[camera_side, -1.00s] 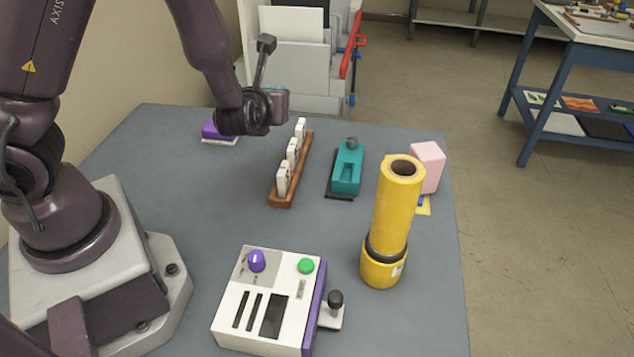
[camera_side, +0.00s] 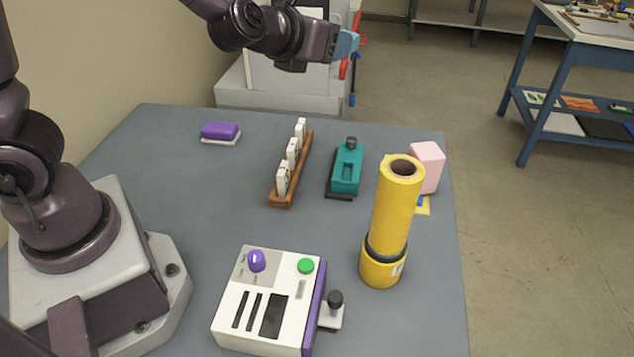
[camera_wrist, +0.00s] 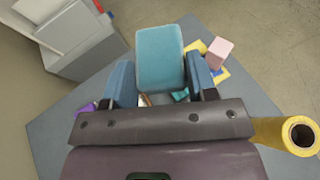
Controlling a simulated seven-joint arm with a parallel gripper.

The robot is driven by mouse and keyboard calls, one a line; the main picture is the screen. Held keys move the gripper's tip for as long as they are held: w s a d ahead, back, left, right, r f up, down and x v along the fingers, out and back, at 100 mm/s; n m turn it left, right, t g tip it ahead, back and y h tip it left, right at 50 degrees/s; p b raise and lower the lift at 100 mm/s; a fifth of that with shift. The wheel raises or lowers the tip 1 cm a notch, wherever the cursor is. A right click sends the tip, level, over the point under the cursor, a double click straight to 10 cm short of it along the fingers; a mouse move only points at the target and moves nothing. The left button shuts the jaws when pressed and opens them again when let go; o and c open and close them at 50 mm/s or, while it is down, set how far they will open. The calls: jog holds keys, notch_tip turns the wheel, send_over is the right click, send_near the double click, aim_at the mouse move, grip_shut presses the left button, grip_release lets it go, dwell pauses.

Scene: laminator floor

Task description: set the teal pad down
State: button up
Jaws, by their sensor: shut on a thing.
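The teal pad (camera_wrist: 160,55) is a rounded block between the two blue fingers of my gripper (camera_wrist: 160,72) in the wrist view. My gripper is shut on it. In the side view the pad (camera_side: 347,43) shows small at the end of my gripper (camera_side: 333,44), high above the far part of the grey-blue table (camera_side: 235,185). The pad touches nothing but my gripper, as far as I can see. The fingers are hard to make out in the side view.
A purple block on a white base (camera_side: 220,132), wooden rack (camera_side: 283,198) with white pieces, teal punch-like tool (camera_side: 347,172), pink block (camera_side: 427,165), tall yellow roll (camera_side: 396,215) and white control box (camera_side: 262,335) stand on the table. The middle-left is clear.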

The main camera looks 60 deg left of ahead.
jog(key=w+d+n+y, duration=0.2)
jog(key=w+d, duration=0.5)
jog(key=d, duration=0.4)
jog(key=d+f+n+g+y, duration=0.2)
jog(key=d+f, duration=0.4)
jog(key=d, duration=0.4)
jog(key=s+d+f+n+g+y, duration=0.2)
jog(key=s+d+f+n+g, duration=0.1)
jog(key=s+d+f, duration=0.55)
jog(key=s+d+f+n+g+y, duration=0.3)
jog(key=s+d+f, duration=0.3)
jog(key=s+f, duration=0.4)
jog(key=shift+t, duration=0.3)
jog(key=shift+s+a+f, duration=0.1)
jog(key=shift+s+f, duration=0.1)
jog(key=shift+f, duration=0.65)
jog(key=shift+s+f, duration=0.2)
jog(key=shift+f, duration=0.7)
jog(key=shift+s+a+f, duration=0.1)
jog(key=shift+s+f, duration=0.1)
jog(key=shift+f, duration=0.65)
jog(key=shift+f, duration=0.9)
